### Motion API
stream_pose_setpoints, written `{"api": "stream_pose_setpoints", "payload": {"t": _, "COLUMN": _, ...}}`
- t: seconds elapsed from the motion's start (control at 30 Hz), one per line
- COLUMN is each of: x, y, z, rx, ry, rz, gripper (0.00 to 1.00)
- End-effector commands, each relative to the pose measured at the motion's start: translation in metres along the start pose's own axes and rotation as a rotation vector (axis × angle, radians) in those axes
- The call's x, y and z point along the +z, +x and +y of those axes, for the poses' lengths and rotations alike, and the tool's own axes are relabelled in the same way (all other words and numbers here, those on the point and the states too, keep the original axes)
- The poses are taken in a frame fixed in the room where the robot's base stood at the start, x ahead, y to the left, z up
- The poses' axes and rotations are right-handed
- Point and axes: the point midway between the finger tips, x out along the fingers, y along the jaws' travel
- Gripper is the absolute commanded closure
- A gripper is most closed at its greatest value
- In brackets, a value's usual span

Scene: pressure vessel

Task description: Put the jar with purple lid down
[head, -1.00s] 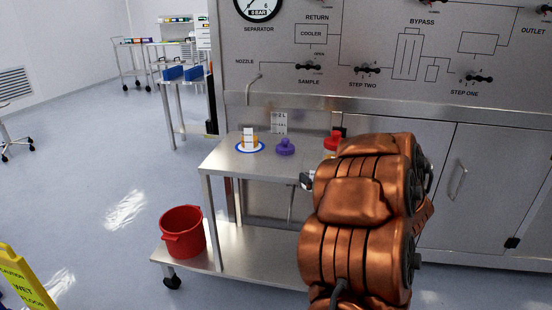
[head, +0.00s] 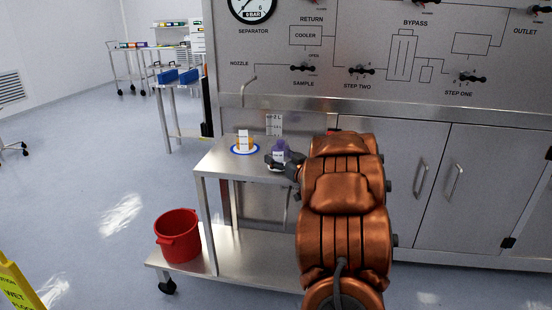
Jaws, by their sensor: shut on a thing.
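The jar with the purple lid (head: 280,146) shows at the right part of the small steel table, with a pale label below the purple. My gripper (head: 276,159) is shut on it, with the dark fingers around its lower part. The fingers hide part of the jar, and I cannot tell whether its base touches the table top. The steel table (head: 213,164) has bare top in front and to the left of the jar.
An orange-and-white labelled container (head: 244,141) stands on a blue-rimmed white dish (head: 234,150) left of the jar. A white marked card or vessel (head: 273,123) stands behind. A red bucket (head: 178,236) sits on the lower shelf. My copper arm covers the table's right side.

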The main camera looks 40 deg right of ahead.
Motion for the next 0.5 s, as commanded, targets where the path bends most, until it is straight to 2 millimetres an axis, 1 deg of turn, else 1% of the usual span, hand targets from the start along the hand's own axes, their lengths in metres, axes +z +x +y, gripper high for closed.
{"api": "stream_pose_setpoints", "payload": {"t": 0.03, "x": 0.0, "y": 0.009, "z": -0.001, "rx": -0.002, "ry": -0.002, "rz": 0.002, "gripper": 0.66}}
{"api": "stream_pose_setpoints", "payload": {"t": 0.13, "x": -0.001, "y": 0.021, "z": -0.001, "rx": -0.003, "ry": 0.0, "rz": 0.003, "gripper": 0.66}}
{"api": "stream_pose_setpoints", "payload": {"t": 0.2, "x": 0.007, "y": 0.019, "z": 0.0, "rx": 0.001, "ry": 0.001, "rz": 0.001, "gripper": 0.66}}
{"api": "stream_pose_setpoints", "payload": {"t": 0.5, "x": 0.007, "y": 0.019, "z": 0.0, "rx": 0.0, "ry": 0.001, "rz": 0.001, "gripper": 0.66}}
